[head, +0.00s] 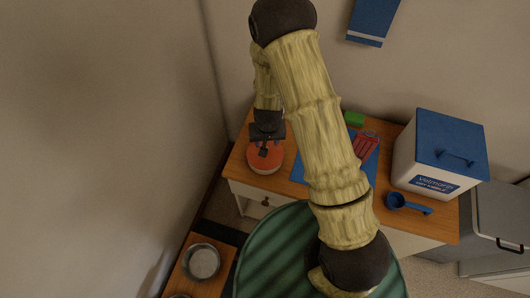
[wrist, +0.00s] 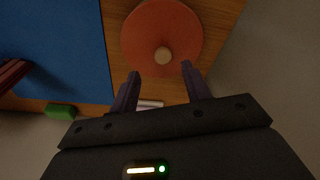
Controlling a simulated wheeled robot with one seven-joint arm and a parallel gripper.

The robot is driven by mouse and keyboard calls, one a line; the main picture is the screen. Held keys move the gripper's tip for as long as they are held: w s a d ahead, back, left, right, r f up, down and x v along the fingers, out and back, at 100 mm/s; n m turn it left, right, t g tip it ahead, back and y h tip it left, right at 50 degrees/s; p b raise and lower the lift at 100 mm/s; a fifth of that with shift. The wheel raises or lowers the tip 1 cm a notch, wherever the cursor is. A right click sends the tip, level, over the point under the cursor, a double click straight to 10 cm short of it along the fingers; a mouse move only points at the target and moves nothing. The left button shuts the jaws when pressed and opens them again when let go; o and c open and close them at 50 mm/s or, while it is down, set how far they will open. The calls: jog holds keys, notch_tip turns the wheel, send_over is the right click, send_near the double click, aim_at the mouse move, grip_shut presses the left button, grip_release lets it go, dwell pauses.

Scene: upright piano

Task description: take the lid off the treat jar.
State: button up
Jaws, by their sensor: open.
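The treat jar's round orange-red lid (head: 264,160) shows at the left end of the wooden cabinet top; it also shows in the wrist view (wrist: 140,40), with a pale round knob (wrist: 163,56) at its middle. The lid looks seated on the jar, whose body is mostly hidden beneath it. My gripper (head: 264,149) is over the lid, pointing down. In the wrist view my open fingers (wrist: 160,70) appear on either side of a line to the knob, with the knob just beyond the tips. Whether they touch the lid is unclear.
A blue mat (head: 300,172), a red object (head: 367,146) and a green block (head: 354,119) are right of the jar. A white bin with a blue lid (head: 450,143) and a blue scoop (head: 408,203) stand farther right. A metal bowl (head: 202,262) is low left. Walls are close.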

aim_at(275, 156)
jog(key=shift+w+a+f+p, duration=0.15)
jog(key=shift+f+p, duration=0.1)
jog(key=shift+f, duration=1.05)
jog(key=shift+w+a+f+p, duration=0.15)
jog(key=shift+f+p, duration=0.05)
jog(key=shift+f, duration=1.05)
jog(key=shift+c, duration=0.5)
grip_shut()
